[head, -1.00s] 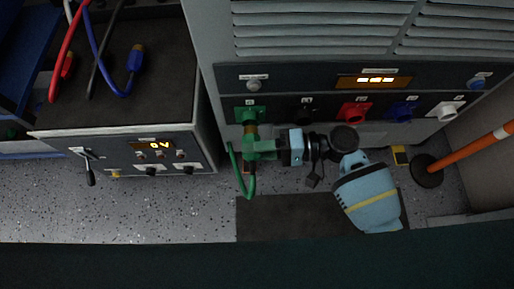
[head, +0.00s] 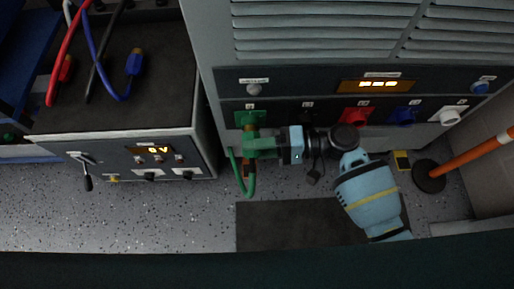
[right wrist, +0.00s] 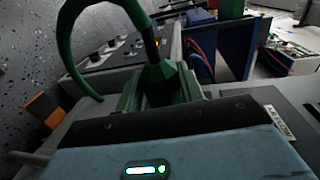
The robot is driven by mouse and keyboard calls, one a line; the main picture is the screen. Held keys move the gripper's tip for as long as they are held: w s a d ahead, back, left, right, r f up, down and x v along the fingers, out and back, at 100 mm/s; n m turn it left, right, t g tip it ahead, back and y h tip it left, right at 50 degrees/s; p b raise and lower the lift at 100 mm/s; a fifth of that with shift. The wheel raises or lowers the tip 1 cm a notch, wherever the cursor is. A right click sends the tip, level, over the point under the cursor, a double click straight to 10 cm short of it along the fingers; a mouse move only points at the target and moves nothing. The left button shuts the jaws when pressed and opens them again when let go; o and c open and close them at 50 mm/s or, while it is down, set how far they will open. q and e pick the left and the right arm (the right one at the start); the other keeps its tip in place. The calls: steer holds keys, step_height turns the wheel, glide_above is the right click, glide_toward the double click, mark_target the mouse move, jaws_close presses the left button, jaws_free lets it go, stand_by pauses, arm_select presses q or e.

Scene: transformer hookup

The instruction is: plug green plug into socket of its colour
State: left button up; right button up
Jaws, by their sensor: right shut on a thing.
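The green plug (head: 250,146) is held in my right gripper (head: 262,148) at the lower front of the grey cabinet. The plug points up at the green socket (head: 248,117), with its front end at or just inside the socket's lower edge; I cannot tell how deep it sits. Its green cable (head: 250,183) hangs in a loop below. In the right wrist view the green plug (right wrist: 163,75) sits between the fingers, and the green cable (right wrist: 68,35) arches to the left. The socket face is hidden there. My left gripper is not in view.
Black, red (head: 355,116), blue (head: 403,115) and white (head: 450,116) sockets run along the same panel. A grey unit (head: 120,155) with red, blue and black cables on top stands at the left. An orange-striped post (head: 470,160) stands at the right.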

steer(key=shift+w+r, duration=0.1)
steer(key=shift+w, duration=0.55)
stand_by(1.1)
steer(key=shift+s, duration=0.1)
steer(key=shift+s+p, duration=0.4)
steer(key=shift+s, duration=0.8)
steer(key=shift+w+b, duration=0.65)
steer(key=shift+w, duration=0.65)
stand_by(1.4)
steer(key=o, duration=1)
steer(key=c, duration=0.4)
steer(key=shift+s, duration=0.35)
steer(key=shift+c, duration=0.4)
